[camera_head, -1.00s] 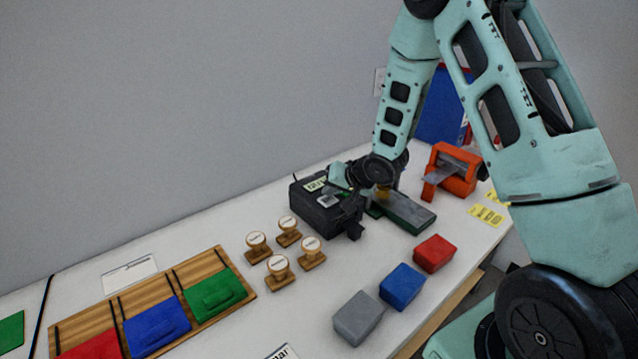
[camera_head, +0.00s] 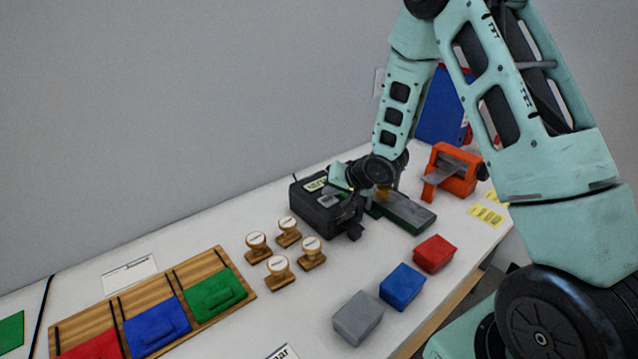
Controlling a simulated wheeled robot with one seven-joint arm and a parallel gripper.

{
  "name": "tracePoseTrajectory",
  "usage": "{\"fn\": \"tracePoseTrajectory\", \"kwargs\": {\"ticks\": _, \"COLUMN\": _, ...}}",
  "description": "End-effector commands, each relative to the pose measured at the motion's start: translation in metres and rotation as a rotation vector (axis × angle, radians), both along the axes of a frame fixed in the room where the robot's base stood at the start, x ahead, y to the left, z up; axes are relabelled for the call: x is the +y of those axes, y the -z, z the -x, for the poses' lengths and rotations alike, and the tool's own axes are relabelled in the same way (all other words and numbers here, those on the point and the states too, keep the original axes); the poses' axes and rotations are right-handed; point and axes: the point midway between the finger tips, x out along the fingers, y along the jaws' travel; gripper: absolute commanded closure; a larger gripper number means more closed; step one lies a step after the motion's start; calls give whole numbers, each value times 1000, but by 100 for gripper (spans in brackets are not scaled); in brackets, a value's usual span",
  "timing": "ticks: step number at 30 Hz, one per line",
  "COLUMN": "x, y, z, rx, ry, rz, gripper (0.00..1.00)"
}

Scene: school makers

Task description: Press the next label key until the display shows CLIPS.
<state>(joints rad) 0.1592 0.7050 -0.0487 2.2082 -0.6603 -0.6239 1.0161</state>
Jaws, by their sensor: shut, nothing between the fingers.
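The black label maker (camera_head: 325,211) stands on the white table near the back wall. Its small pale display (camera_head: 315,184) is on its top left; the text on it is too small to read. My gripper (camera_head: 338,184) is shut and empty, low over the top of the label maker, close to its right side. My wrist and arm come in from the right and hide part of the label maker. I cannot make out the next label key, nor whether my fingertips touch it.
A grey-green device (camera_head: 408,213) and an orange dispenser (camera_head: 453,172) stand to the right. Several wooden stamps (camera_head: 281,272) stand to the left. Grey (camera_head: 358,318), blue (camera_head: 402,287) and red (camera_head: 434,253) blocks lie in front. A wooden tray (camera_head: 236,264) holds coloured pads at the left.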

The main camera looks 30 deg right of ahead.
Motion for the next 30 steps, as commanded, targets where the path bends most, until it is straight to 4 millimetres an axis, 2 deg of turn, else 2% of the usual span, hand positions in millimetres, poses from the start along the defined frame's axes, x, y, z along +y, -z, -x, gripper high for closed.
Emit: {"fn": "tracePoseTrajectory", "kwargs": {"ticks": 30, "x": 0, "y": 9, "z": 0, "rx": 0, "ry": 0, "rz": 0, "gripper": 100}}
